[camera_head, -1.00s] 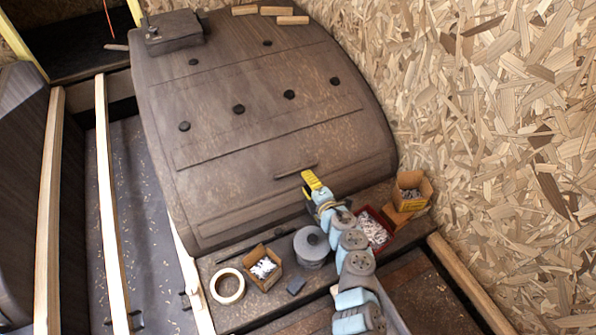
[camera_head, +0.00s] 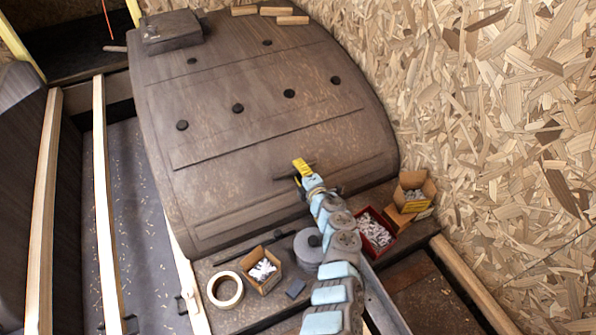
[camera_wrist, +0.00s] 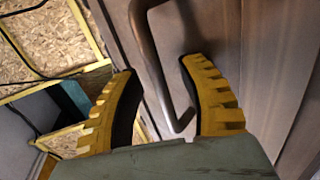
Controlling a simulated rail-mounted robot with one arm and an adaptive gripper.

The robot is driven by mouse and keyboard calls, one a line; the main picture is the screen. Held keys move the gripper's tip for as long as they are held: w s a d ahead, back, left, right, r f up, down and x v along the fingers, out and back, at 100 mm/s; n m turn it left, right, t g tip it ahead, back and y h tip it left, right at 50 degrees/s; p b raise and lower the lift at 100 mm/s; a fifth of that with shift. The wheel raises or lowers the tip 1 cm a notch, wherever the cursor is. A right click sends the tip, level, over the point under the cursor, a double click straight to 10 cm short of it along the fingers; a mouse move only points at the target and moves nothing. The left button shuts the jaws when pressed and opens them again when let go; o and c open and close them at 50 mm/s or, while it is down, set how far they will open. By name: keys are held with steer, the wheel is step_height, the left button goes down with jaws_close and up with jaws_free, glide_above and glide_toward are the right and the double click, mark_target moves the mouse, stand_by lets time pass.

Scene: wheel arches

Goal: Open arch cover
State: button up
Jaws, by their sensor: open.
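The arch cover (camera_head: 255,75) is a large curved dark wooden panel with several round black knobs or plugs on it. A thin bar handle (camera_head: 285,173) sits near its lower front edge. My gripper (camera_head: 301,172) is at this handle in the head view. In the wrist view the handle (camera_wrist: 157,70) is a dark bent bar that runs between the two yellow toothed fingers of my gripper (camera_wrist: 158,95). The fingers are apart and I see no clear contact with the bar. The cover lies closed over the arch.
A grey lidded pot (camera_head: 309,248), a tape roll (camera_head: 225,289), an open box of white pieces (camera_head: 262,270), a red tray (camera_head: 376,231) and cardboard boxes (camera_head: 412,192) crowd the ledge below the cover. A dark block (camera_head: 172,32) and wood pieces rest on top. Chipboard wall (camera_head: 500,150) stands right.

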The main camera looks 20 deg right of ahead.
steer(key=shift+w, duration=0.25)
jaws_close()
steer(key=shift+a+r, duration=0.1)
